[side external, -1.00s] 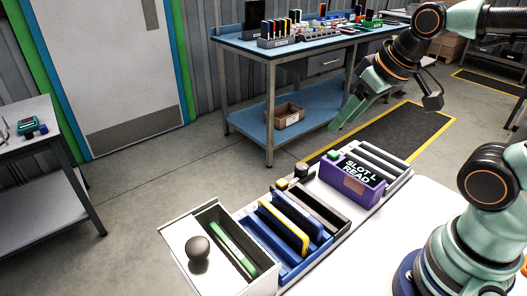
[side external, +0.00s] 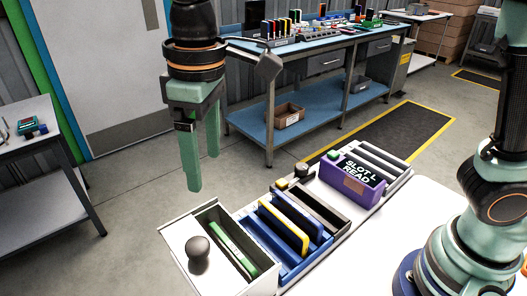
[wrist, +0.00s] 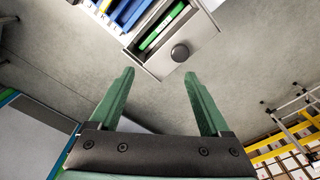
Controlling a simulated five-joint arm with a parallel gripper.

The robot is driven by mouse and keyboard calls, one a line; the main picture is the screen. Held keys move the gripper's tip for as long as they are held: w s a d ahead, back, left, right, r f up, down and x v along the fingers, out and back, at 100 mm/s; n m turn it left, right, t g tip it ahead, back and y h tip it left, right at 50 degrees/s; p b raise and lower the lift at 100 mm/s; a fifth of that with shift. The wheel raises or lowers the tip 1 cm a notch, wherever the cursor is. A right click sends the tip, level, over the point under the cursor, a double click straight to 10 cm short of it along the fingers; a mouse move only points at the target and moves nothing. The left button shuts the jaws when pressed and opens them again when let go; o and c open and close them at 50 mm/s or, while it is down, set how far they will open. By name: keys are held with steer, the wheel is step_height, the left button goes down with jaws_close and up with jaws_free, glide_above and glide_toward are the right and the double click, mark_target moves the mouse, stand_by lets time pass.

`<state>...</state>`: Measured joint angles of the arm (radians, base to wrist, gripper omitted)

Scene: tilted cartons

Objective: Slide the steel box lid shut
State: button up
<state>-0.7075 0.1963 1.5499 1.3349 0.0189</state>
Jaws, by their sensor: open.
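The steel box (side external: 240,287) stands at the front left end of the row in the side external view. Its pale lid (side external: 177,240) with a dark round knob (side external: 198,247) is drawn back to the left, and the box is open over a green piece (side external: 236,247). The knob (wrist: 180,52) and lid (wrist: 207,36) also show in the wrist view, beyond the fingertips. My gripper (side external: 204,170) is open and empty, pointing down above and behind the lid, apart from it. The wrist view also shows my gripper's two green fingers (wrist: 160,75) spread apart.
A blue rack (side external: 257,235) with blue and yellow pieces stands beside the box. Further right are a dark tray (side external: 318,207) and a purple carton (side external: 352,182) with lettering. A blue workbench (side external: 250,45) stands behind, and a grey table (side external: 35,170) is at the left.

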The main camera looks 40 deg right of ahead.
steer(key=n, duration=0.1)
glide_toward(197, 245)
step_height(197, 245, down, 8)
steer(key=shift+w+a+f, duration=0.15)
steer(key=shift+f, duration=0.1)
stand_by(0.4)
jaws_close()
